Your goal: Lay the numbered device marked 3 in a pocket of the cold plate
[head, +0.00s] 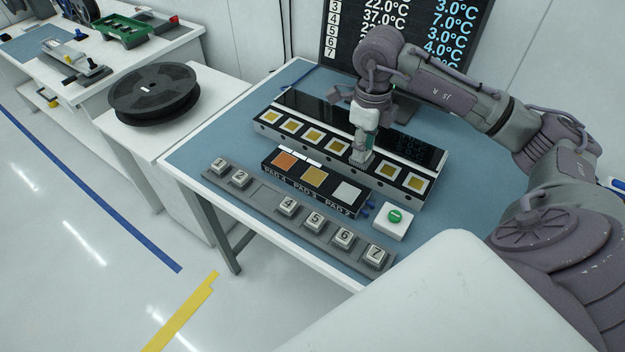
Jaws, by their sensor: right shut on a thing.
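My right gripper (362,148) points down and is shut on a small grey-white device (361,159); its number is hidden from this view. The gripper holds the device at the long black plate (303,131), which has a row of gold square pockets and looks like the cold plate. The device is in line with the pocket row, right of the middle, with a gold pocket showing on either side. I cannot tell whether it touches the pocket floor. The grey rail (262,195) in front has a bare place between devices 2 (240,177) and 4 (288,205). My left gripper is out of view.
A block with coloured pads (313,178) stands between plate and rail. A green button on a white box (394,217) is at its right. Devices 5, 6 and 7 (376,254) sit on the rail. A temperature screen (440,60) stands behind; a black reel (152,92) lies left.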

